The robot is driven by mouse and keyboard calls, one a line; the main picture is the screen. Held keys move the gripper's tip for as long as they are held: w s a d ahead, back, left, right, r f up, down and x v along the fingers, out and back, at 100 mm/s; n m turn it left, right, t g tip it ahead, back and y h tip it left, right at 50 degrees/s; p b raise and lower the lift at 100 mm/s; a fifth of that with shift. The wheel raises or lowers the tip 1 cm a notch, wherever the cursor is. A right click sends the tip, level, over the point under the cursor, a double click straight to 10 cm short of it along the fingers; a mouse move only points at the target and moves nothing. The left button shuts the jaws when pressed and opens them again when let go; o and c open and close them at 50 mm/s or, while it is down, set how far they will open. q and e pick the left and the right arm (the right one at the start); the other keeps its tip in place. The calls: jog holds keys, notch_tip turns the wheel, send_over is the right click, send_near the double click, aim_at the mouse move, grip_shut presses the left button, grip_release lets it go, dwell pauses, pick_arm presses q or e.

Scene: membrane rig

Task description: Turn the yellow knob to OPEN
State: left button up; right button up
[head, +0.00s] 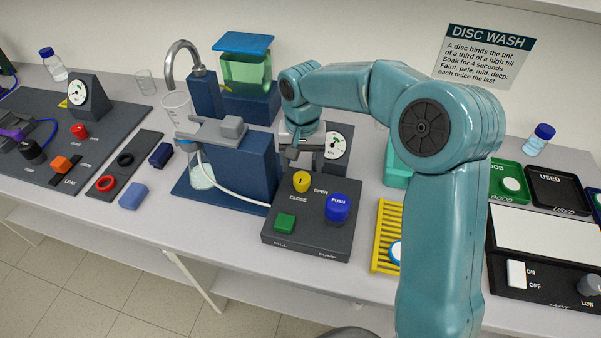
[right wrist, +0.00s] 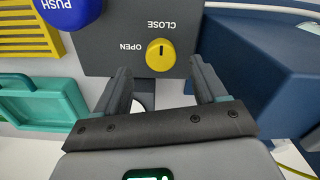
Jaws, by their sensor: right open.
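The yellow knob (head: 301,181) stands on the dark control box (head: 334,238), with OPEN to its right and CLOSE on its near side. In the right wrist view the knob (right wrist: 160,52) shows a short dark mark that lines up with the CLOSE label rather than OPEN. My right gripper (head: 296,153) is just behind and above the knob, partly hidden by its own wrist. In the right wrist view its jaws (right wrist: 158,68) are spread and empty, with the knob ahead between them; I see no contact. My left gripper is not in view.
A blue PUSH button (head: 337,207) and a green button (head: 285,222) share the box. A blue stand (head: 243,163) with a white tube is close on the left. A gauge (head: 336,147) stands behind. A yellow rack (head: 385,238) is to the right.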

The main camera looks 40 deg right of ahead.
aim_at(302, 179)
notch_tip(302, 179, down, 4)
jog(key=shift+f, duration=0.2)
jog(key=shift+f+p, duration=0.3)
jog(key=shift+f, duration=0.2)
jog(key=shift+d, duration=0.15)
jog(key=c, duration=1.1)
jog(key=shift+o, duration=0.2)
